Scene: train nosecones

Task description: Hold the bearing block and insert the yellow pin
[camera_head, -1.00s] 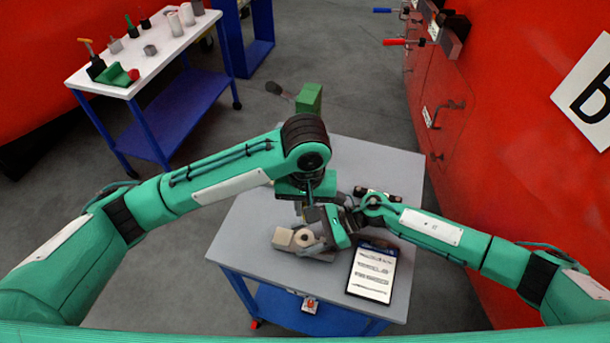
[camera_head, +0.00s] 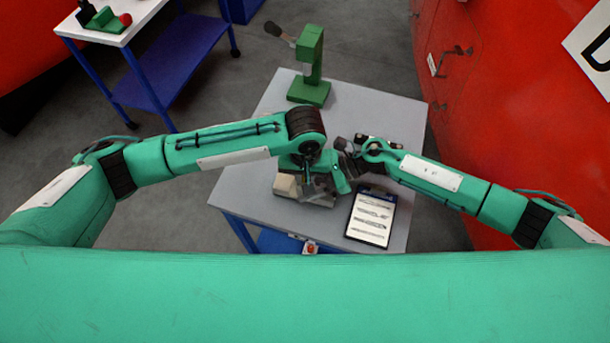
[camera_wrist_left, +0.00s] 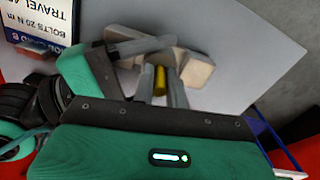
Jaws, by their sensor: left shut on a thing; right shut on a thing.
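The bearing block (camera_head: 286,186), pale grey-beige, sits on the grey table near its front edge. It also shows in the left wrist view (camera_wrist_left: 197,70), partly covered by fingers. My right gripper (camera_head: 328,185) reaches in from the right and is shut on the block; its grey finger crosses the block in the left wrist view. My left gripper (camera_head: 306,186) points down over the block. Its fingers are shut on the yellow pin (camera_wrist_left: 160,82), seen between them in the left wrist view. The pin's lower end and the bore are hidden, so I cannot tell whether it is inside.
A clipboard (camera_head: 372,217) lies right of the block. A green press (camera_head: 311,70) stands at the table's back. A white-topped cart (camera_head: 140,20) stands at the upper left, and a red wall (camera_head: 500,110) rises on the right.

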